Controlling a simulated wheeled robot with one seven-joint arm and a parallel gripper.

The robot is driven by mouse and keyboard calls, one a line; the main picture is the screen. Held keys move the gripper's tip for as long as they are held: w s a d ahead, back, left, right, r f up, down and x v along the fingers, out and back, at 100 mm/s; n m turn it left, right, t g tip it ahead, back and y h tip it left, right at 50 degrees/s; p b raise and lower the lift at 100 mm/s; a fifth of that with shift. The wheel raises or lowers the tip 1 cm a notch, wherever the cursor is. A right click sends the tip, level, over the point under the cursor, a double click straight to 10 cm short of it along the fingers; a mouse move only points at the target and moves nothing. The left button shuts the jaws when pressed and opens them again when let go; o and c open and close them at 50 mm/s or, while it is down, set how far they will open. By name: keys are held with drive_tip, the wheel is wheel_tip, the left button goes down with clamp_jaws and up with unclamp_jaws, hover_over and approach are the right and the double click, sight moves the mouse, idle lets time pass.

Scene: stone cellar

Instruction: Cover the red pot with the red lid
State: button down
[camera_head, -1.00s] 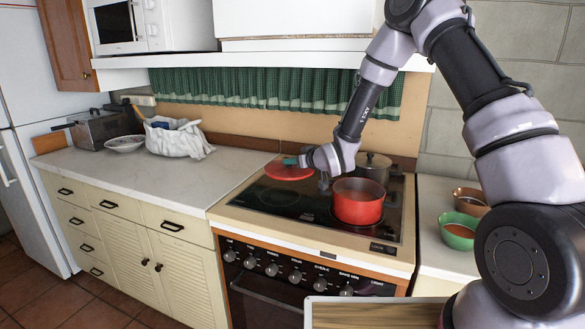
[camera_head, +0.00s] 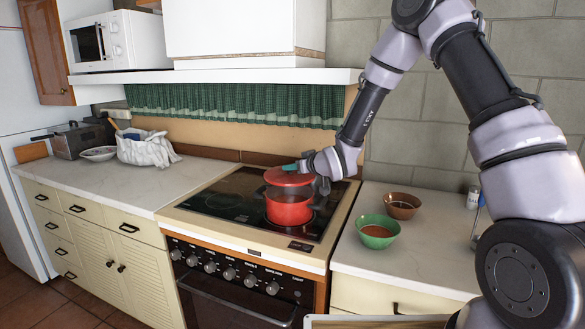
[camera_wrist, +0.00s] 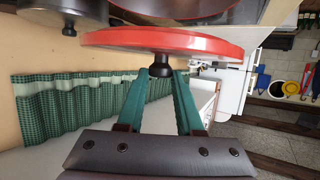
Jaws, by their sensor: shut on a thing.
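The red pot (camera_head: 288,211) stands upright on the dark stove top, near its front right. The red lid (camera_head: 288,178) is held above the pot, and a strip of the pot's dark inside shows below it. My gripper (camera_head: 290,167) comes from the right and is shut on the lid's knob. In the wrist view the red lid (camera_wrist: 215,43) crosses the top edge-on, with its dark knob (camera_wrist: 160,64) between my teal fingers. Part of the red pot (camera_wrist: 218,18) shows beyond the lid, apart from it.
A grey pot (camera_wrist: 62,12) is close behind, at the wrist view's upper left. A green bowl (camera_head: 378,233) and a brown bowl (camera_head: 402,205) stand on the right counter. The stove's left half (camera_head: 218,203) is clear. A green curtain (camera_head: 230,105) hangs behind.

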sight(305, 182)
drive_tip(key=shift+f, duration=2.9)
drive_tip(key=shift+c, duration=2.4)
unclamp_jaws()
drive_tip(key=v, duration=1)
drive_tip(key=shift+s+d+r, duration=0.1)
drive_tip(key=shift+s+d, duration=0.15)
